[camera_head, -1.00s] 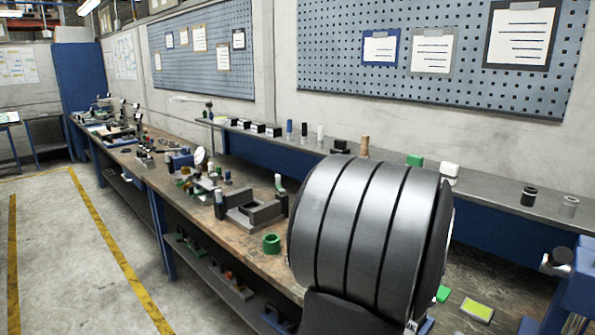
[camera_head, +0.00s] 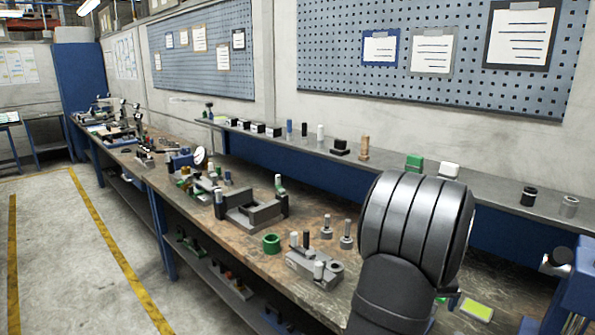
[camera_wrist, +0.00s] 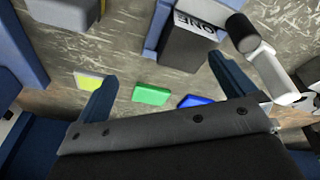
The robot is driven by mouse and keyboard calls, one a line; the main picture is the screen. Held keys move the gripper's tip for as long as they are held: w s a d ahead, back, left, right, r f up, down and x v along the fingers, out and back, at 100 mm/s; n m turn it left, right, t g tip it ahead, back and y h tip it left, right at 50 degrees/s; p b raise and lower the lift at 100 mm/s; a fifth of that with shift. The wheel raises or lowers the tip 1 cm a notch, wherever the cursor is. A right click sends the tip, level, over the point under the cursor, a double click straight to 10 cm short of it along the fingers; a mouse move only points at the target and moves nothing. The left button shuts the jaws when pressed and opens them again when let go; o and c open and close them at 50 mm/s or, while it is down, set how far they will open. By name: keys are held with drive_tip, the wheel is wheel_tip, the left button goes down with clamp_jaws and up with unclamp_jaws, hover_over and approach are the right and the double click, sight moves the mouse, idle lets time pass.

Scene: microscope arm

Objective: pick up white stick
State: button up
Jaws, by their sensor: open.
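Several small white upright pieces could be the white stick, and I cannot tell which one is meant. One white cylinder (camera_head: 320,132) stands on the back shelf. A white peg (camera_head: 318,270) stands at a grey fixture block (camera_head: 300,262) on the bench, and another white peg (camera_head: 294,239) stands just behind it. In the wrist view, a white elongated part (camera_wrist: 272,78) with a black end lies at the upper right, outside my right finger.
A green block (camera_wrist: 151,94), a blue block (camera_wrist: 195,101) and a yellow pad (camera_wrist: 89,80) lie on the bench near the fingers. A dark box marked ONE (camera_wrist: 195,45) stands ahead. A green ring (camera_head: 271,243) and grey pegs (camera_head: 346,234) stand left of my arm.

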drive_tip(key=shift+c, duration=0.4)
drive_tip(key=c, duration=1)
drive_tip(key=shift+c, duration=0.2)
drive_tip(key=w+a+r+m+h, duration=0.1)
drive_tip(key=w+a+r+m, duration=0.25)
drive_tip(key=a+r, duration=0.35)
drive_tip(key=w+a+r+m+h, duration=0.15)
drive_tip(key=a+r+m, duration=0.3)
drive_tip(key=a, duration=0.55)
drive_tip(key=shift+t+y, duration=0.3)
drive_tip(key=shift+y, duration=0.15)
drive_tip(key=x, duration=1.2)
drive_tip(key=shift+w+d+r, duration=0.15)
drive_tip(key=x, duration=0.2)
drive_tip(key=a+x, duration=0.1)
drive_tip(key=x, duration=0.1)
drive_tip(key=shift+w, duration=0.1)
drive_tip(key=shift+w+d+f, duration=0.2)
drive_tip(key=shift+d+f, duration=0.05)
drive_tip(key=shift+f, duration=0.4)
